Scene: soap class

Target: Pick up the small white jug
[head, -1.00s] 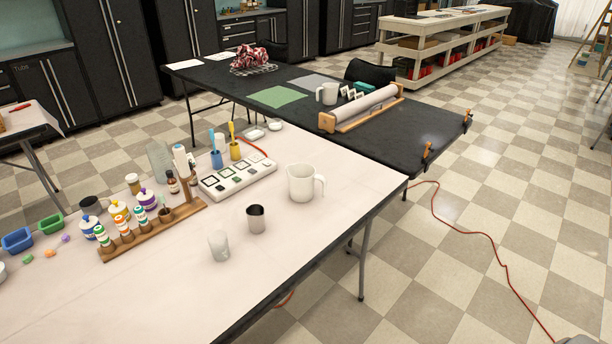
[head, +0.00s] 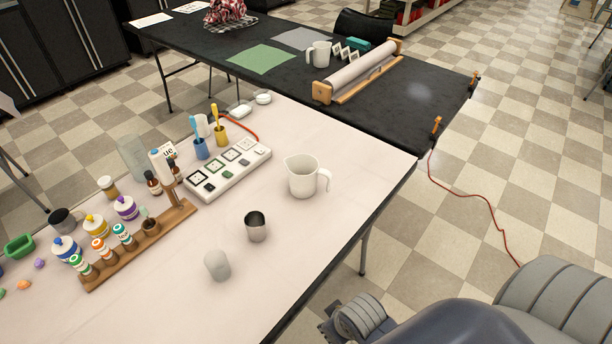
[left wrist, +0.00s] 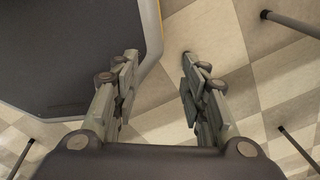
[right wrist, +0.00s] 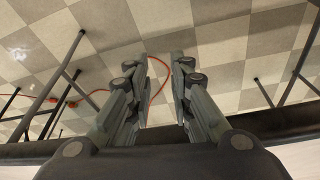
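A white jug (head: 303,176) with a spout and a handle on its right stands upright on the pale table (head: 330,230). A second white jug (head: 319,54), handle to the left, stands on the black table behind and looks smaller in the picture. My left gripper (left wrist: 155,88) is open and empty above the floor in the left wrist view. My right gripper (right wrist: 160,82) is open and empty, with floor between its fingers and a table edge close below in the right wrist view. Neither gripper touches a jug.
A metal cup (head: 257,227) and a pale translucent cup (head: 217,265) stand in front of the near jug. A white palette tray (head: 229,172) and wooden bottle rack (head: 140,248) lie left. A roller (head: 362,70) is beside the far jug.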

